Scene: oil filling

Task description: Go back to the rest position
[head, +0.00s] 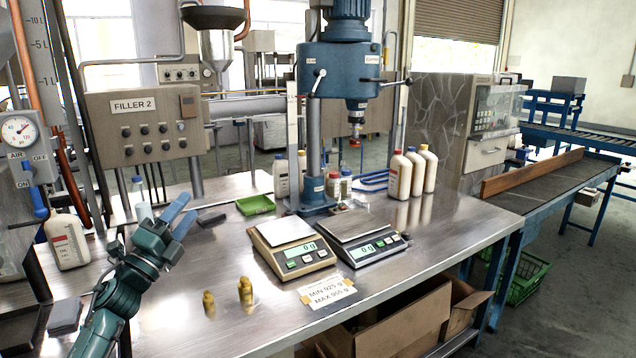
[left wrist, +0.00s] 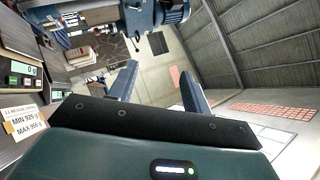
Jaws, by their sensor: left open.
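My left gripper (head: 176,210) is raised above the left part of the steel table (head: 225,325) in the head view, its two blue-grey fingers apart and nothing between them. In the left wrist view the same fingers (left wrist: 158,85) are open and empty, with the room and ceiling behind them. My right gripper does not show in either view.
Two scales (head: 293,246) (head: 364,238) stand mid-table, with small yellow-capped items (head: 245,290) in front. White bottles (head: 400,176) stand at the back right by the blue press (head: 341,68). A green tray (head: 255,204) and a large bottle (head: 67,243) are nearer my left arm.

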